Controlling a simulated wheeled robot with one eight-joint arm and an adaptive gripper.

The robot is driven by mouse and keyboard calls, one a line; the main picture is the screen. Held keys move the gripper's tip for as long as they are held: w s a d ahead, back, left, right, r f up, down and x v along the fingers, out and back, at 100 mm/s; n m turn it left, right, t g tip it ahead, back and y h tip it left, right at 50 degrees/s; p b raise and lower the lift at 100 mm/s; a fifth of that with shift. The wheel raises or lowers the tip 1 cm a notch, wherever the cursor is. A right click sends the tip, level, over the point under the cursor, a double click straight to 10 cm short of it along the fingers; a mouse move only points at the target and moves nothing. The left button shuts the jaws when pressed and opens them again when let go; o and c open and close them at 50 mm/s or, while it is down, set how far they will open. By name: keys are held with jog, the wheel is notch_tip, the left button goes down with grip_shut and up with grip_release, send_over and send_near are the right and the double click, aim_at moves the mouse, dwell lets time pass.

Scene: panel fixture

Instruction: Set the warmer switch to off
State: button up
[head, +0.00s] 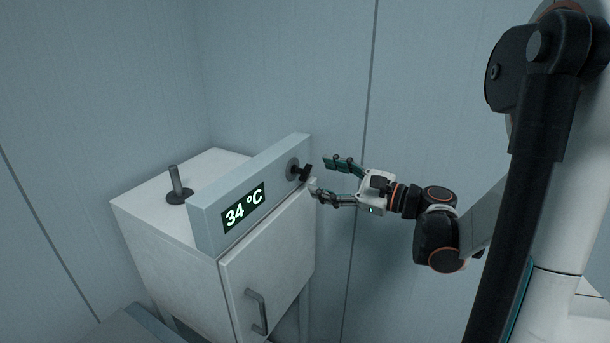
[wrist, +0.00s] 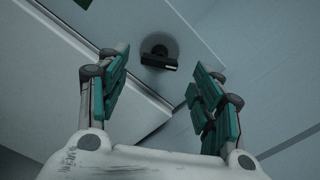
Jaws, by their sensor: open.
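The warmer is a white cabinet (head: 170,245) with a grey front panel on top. Its display (head: 244,207) reads 34 °C. The warmer switch is a black knob (head: 305,172) on a round grey plate at the panel's right end. In the wrist view the switch (wrist: 158,60) sits beyond the fingertips, between them, its bar lying nearly level in the picture. My gripper (head: 328,176) is open and empty, its fingers pointing at the switch from the right. In the wrist view my gripper (wrist: 160,85) shows a clear gap between its fingers and the switch. No switch markings are readable.
The cabinet door (head: 275,265) below the panel is closed and has a grey handle (head: 256,312). A short grey post (head: 177,182) stands on the cabinet top. Plain panelled walls (head: 290,70) stand behind and to the right. The space around my gripper looks free.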

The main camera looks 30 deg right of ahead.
aim_at(309, 174)
jog(key=x, duration=0.6)
jog(key=shift+b, duration=0.35)
jog(key=c, duration=1.1)
